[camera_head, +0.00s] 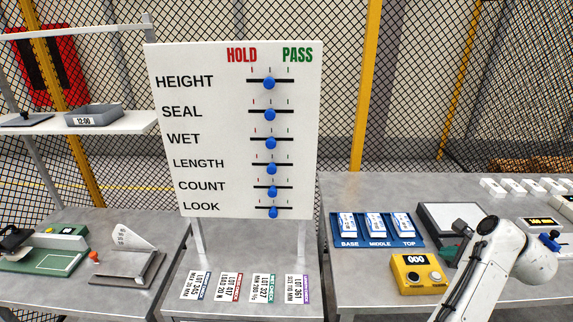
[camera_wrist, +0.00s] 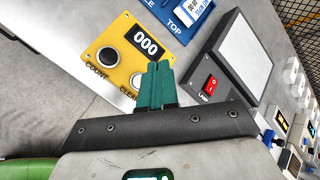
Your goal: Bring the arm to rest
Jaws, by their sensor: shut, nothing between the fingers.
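My gripper (camera_wrist: 157,85) shows in the wrist view with its two green fingers together and nothing between them. In that view its tips lie over the edge of the yellow counter box (camera_wrist: 128,58), which reads 000, and partly cover its CLEAR button. I cannot tell whether the fingers touch the box. In the head view my white arm (camera_head: 490,255) is bent at the lower right, in front of the right bench, with the counter box (camera_head: 420,273) to its left. My gripper is mostly hidden there.
A blue tray (camera_head: 377,242) labelled BASE, MIDDLE and TOP stands behind the counter box. A grey light panel (camera_wrist: 240,58) with a red switch is close to my gripper. A white HOLD/PASS board (camera_head: 220,130) with blue slider knobs stands left. Several lot cards lie before it.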

